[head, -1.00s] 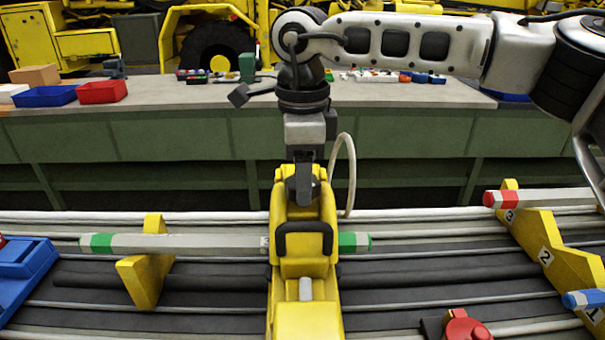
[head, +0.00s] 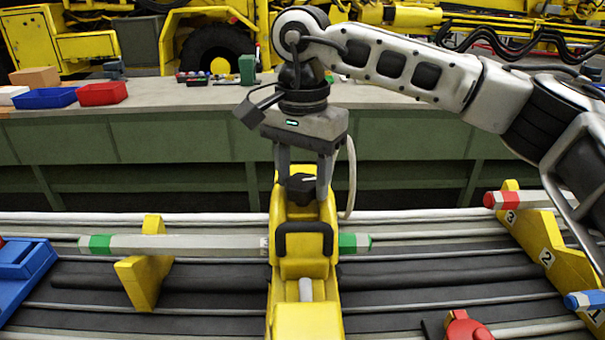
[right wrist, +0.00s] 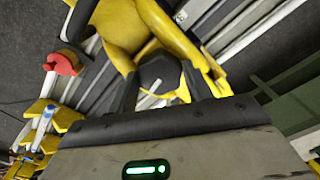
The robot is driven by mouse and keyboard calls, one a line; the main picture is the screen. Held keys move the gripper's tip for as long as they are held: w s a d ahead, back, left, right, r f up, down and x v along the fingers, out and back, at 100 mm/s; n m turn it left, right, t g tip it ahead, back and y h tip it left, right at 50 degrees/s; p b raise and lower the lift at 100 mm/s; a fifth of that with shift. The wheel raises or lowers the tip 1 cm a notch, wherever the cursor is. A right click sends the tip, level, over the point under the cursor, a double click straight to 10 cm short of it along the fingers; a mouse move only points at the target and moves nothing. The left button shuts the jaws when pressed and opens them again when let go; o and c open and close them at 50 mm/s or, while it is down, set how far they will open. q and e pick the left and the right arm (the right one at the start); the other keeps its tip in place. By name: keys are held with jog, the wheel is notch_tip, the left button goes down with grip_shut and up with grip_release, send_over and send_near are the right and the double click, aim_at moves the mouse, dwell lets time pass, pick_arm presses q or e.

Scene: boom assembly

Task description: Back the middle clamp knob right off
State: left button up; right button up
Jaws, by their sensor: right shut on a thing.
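The middle clamp (head: 305,262) is a yellow body on the dark slatted bed, with a black handle loop on its near face. Its dark knob (head: 300,184) sits at the top and carries a white line. My right gripper (head: 304,182) comes down from above with one finger on each side of the knob, shut on it. The right wrist view shows the knob (right wrist: 160,73) between the two dark fingers, with the yellow clamp beyond. A grey bar (head: 200,244) with green ends lies through or behind the clamp; the clamp hides the crossing. My left gripper is not in view.
A yellow support (head: 145,270) stands left under the bar. A numbered yellow rack (head: 550,255) at right holds red- and blue-tipped bars. A blue block (head: 22,270) and a red part (head: 465,327) lie near the front. A bench (head: 400,108) with trays runs behind.

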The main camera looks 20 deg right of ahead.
jog(key=n, duration=0.4)
jog(key=shift+n, duration=0.4)
jog(key=n, duration=0.3)
jog(key=shift+n, duration=0.3)
jog(key=n, duration=0.3)
jog(key=shift+n, duration=2.1)
jog(key=o, duration=1)
